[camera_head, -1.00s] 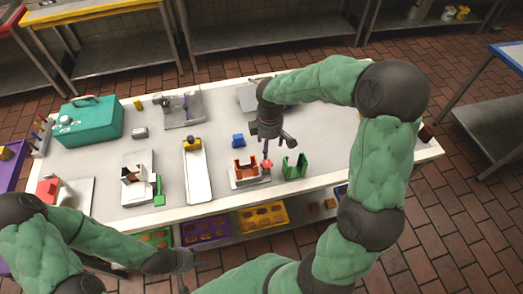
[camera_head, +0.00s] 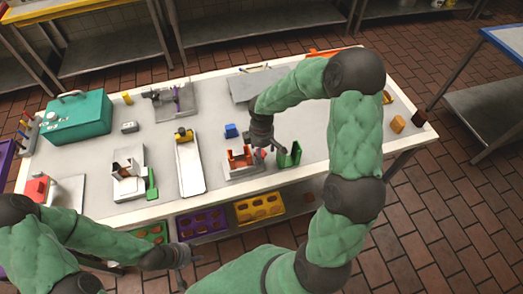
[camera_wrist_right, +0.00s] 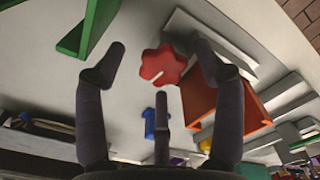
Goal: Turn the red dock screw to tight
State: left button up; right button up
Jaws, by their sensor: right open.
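The red dock screw (camera_wrist_right: 162,66) is a lobed knob with a pale mark, beside the orange-red dock (camera_wrist_right: 228,105) in the right wrist view. In the head view the dock (camera_head: 240,156) stands near the table's front edge, and the screw (camera_head: 261,154) is partly hidden by my right gripper (camera_head: 269,147). In the wrist view my right gripper (camera_wrist_right: 161,52) is open, its fingers spread on both sides of the screw and apart from it. My left gripper (camera_head: 183,262) is low in front of the table, away from the dock; its opening is unclear.
A green holder (camera_head: 290,154) stands just right of the dock, and a blue block (camera_head: 231,131) behind it. A white tray (camera_head: 190,168) lies to the left. A teal toolbox (camera_head: 78,118) stands at the back left. The table's right part is mostly clear.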

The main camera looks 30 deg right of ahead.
jog(key=c, duration=1.1)
jog(key=shift+s+f, duration=0.1)
jog(key=m+b, duration=0.1)
jog(key=m, duration=0.1)
jog(key=shift+s+a+f+m+b, duration=0.1)
jog(key=shift+m+b, duration=0.25)
jog(key=shift+m, duration=0.05)
jog(key=shift+s+a+m+b, duration=0.1)
jog(key=shift+m+b, duration=0.6)
jog(key=shift+m, duration=0.8)
jog(key=o, duration=1.1)
jog(key=shift+s, duration=0.1)
